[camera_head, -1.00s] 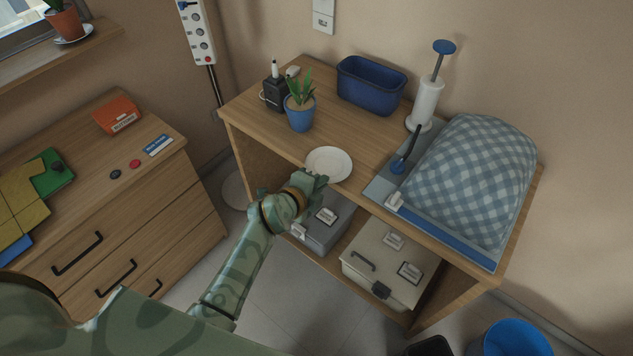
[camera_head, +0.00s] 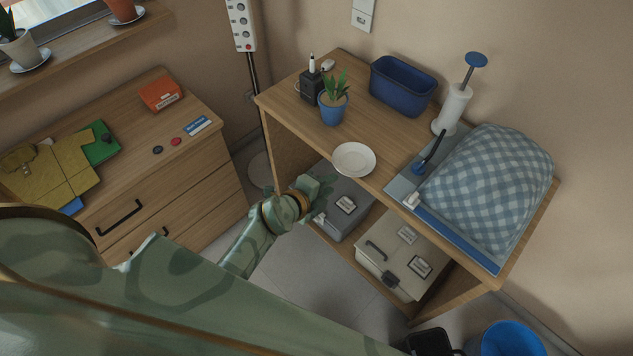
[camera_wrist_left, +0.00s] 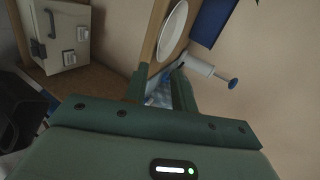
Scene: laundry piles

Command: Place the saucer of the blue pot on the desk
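The white saucer (camera_head: 354,160) lies flat on the wooden desk (camera_head: 290,98), close to its front edge. The blue pot (camera_head: 333,112) with a green plant stands on the desk behind the saucer, apart from it. My left gripper (camera_head: 327,187) is in front of and below the desk edge, just short of the saucer and apart from it. In the left wrist view the gripper's two fingers (camera_wrist_left: 160,90) are spread with nothing held, and the saucer (camera_wrist_left: 173,30) shows beyond them. My right gripper is not in view.
A blue bin (camera_head: 403,86), a black charger (camera_head: 312,86), a white pump (camera_head: 452,108) and a checked cloth pile (camera_head: 488,190) stand on the desk. Boxes (camera_head: 402,262) fill the shelf below. A drawer unit (camera_head: 160,190) is at left.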

